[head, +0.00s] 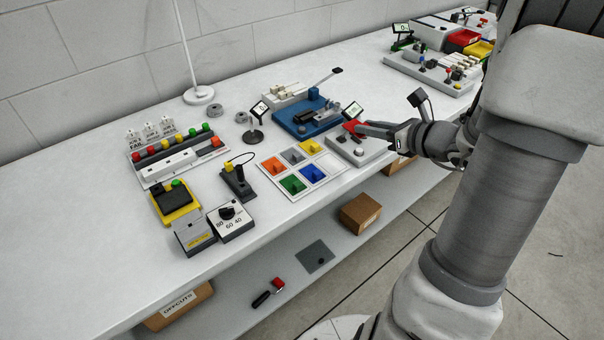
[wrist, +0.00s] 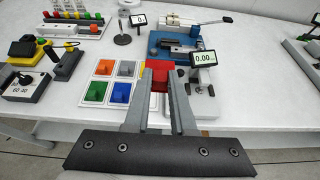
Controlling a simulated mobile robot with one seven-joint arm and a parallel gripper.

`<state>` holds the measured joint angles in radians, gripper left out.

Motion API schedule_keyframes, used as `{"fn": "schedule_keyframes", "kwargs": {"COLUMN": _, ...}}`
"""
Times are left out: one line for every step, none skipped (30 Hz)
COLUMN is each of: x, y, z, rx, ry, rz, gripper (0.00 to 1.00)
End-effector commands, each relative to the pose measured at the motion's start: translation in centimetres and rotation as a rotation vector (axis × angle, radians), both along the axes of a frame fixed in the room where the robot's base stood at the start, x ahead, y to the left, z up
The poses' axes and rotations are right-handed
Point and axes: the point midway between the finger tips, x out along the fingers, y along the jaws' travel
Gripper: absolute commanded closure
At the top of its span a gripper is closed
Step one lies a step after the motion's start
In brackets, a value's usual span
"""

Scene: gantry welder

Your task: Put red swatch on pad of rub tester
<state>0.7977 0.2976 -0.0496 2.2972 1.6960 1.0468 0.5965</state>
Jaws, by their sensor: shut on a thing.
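The red swatch (head: 352,127) is between the fingers of my gripper (head: 364,129), held above the bench. In the wrist view the red swatch (wrist: 160,76) shows at the fingertips (wrist: 160,88), and my gripper is shut on it. A blue-based machine (head: 291,124) with a grey block and a lever stands just behind and left of the swatch; it also shows in the wrist view (wrist: 157,52). It may be the rub tester, but I cannot tell for sure. Its pad is not clearly visible.
A white swatch tray (head: 265,177) with several coloured swatches and one empty slot lies left of my gripper. A grey unit (head: 372,155) with a 0.00 display (wrist: 203,58) sits below it. Switch boxes (head: 193,235) stand left; the front left bench top is clear.

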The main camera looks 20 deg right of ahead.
Motion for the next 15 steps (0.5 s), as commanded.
{"fn": "schedule_keyframes", "kwargs": {"x": -1.0, "y": -1.3, "z": -1.1, "rx": 0.0, "ry": 0.001, "rz": -0.004, "gripper": 1.0}}
{"fn": "schedule_keyframes", "kwargs": {"x": -1.5, "y": -1.7, "z": -1.3, "rx": 0.001, "ry": 0.0, "rz": 0.001, "gripper": 1.0}}
{"fn": "schedule_keyframes", "kwargs": {"x": -2.1, "y": -2.2, "z": -1.7, "rx": 0.001, "ry": 0.001, "rz": 0.004, "gripper": 1.0}}
{"fn": "schedule_keyframes", "kwargs": {"x": -2.4, "y": -2.6, "z": -1.8, "rx": 0.001, "ry": 0.0, "rz": 0.006, "gripper": 1.0}}
{"fn": "schedule_keyframes", "kwargs": {"x": -2.8, "y": -2.8, "z": -1.9, "rx": 0.001, "ry": 0.0, "rz": 0.008, "gripper": 1.0}}
{"fn": "schedule_keyframes", "kwargs": {"x": -3.1, "y": -3.1, "z": -2.1, "rx": 0.0, "ry": 0.0, "rz": 0.009, "gripper": 1.0}}
{"fn": "schedule_keyframes", "kwargs": {"x": -3.2, "y": -3.2, "z": -2.2, "rx": 0.0, "ry": 0.0, "rz": 0.011, "gripper": 1.0}}
{"fn": "schedule_keyframes", "kwargs": {"x": -3.3, "y": -3.2, "z": -2.3, "rx": 0.0, "ry": 0.0, "rz": 0.013, "gripper": 1.0}}
{"fn": "schedule_keyframes", "kwargs": {"x": -3.2, "y": -3.0, "z": -2.6, "rx": 0.0, "ry": -0.001, "rz": 0.015, "gripper": 1.0}}
{"fn": "schedule_keyframes", "kwargs": {"x": -3.0, "y": -2.8, "z": -2.8, "rx": 0.001, "ry": -0.001, "rz": 0.016, "gripper": 1.0}}
{"fn": "schedule_keyframes", "kwargs": {"x": -2.7, "y": -2.5, "z": -3.1, "rx": 0.001, "ry": 0.0, "rz": 0.018, "gripper": 1.0}}
{"fn": "schedule_keyframes", "kwargs": {"x": -2.2, "y": -1.9, "z": -3.6, "rx": 0.003, "ry": 0.0, "rz": 0.019, "gripper": 1.0}}
{"fn": "schedule_keyframes", "kwargs": {"x": -1.7, "y": -1.5, "z": -4.1, "rx": 0.003, "ry": 0.001, "rz": 0.02, "gripper": 1.0}}
{"fn": "schedule_keyframes", "kwargs": {"x": -1.2, "y": -1.0, "z": -4.5, "rx": 0.002, "ry": 0.001, "rz": 0.021, "gripper": 1.0}}
{"fn": "schedule_keyframes", "kwargs": {"x": -0.5, "y": -0.3, "z": -5.1, "rx": 0.003, "ry": 0.0, "rz": 0.02, "gripper": 1.0}}
